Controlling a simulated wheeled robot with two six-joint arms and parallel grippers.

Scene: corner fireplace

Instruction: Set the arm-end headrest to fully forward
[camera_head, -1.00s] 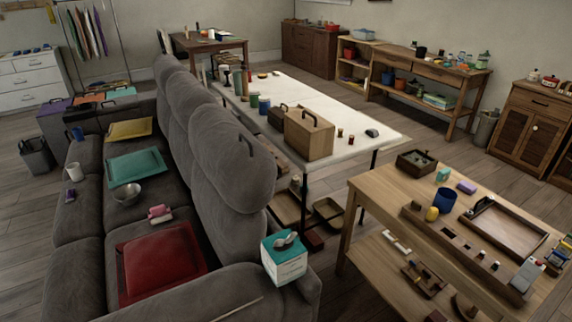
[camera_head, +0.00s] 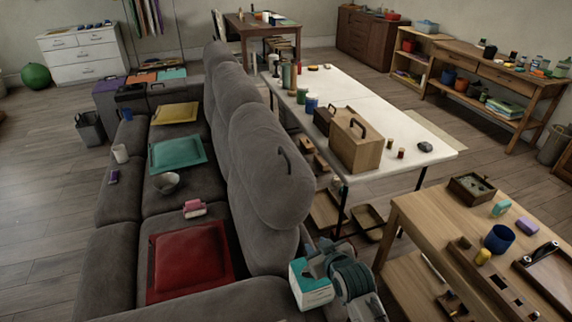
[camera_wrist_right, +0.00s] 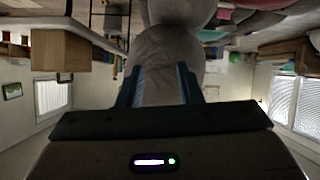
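The grey sofa (camera_head: 120,235) runs along the left, with a row of rounded headrests on its back. The arm-end headrest (camera_head: 262,165) is the nearest one, upright, with a dark loop handle (camera_head: 284,160) on its right side. My right gripper (camera_head: 326,258) is in front of and below this headrest, beside the sofa's near arm, apart from the handle. In the right wrist view its fingers (camera_wrist_right: 160,85) stand apart with nothing held, and grey upholstery (camera_wrist_right: 165,50) shows beyond them in an upside-down picture. My left gripper is not in view.
A teal-topped tissue box (camera_head: 312,290) sits on the sofa arm, right by my right gripper. A white table (camera_head: 400,120) with a wooden case (camera_head: 357,145) stands behind the sofa. A wooden workbench (camera_head: 420,225) is at right.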

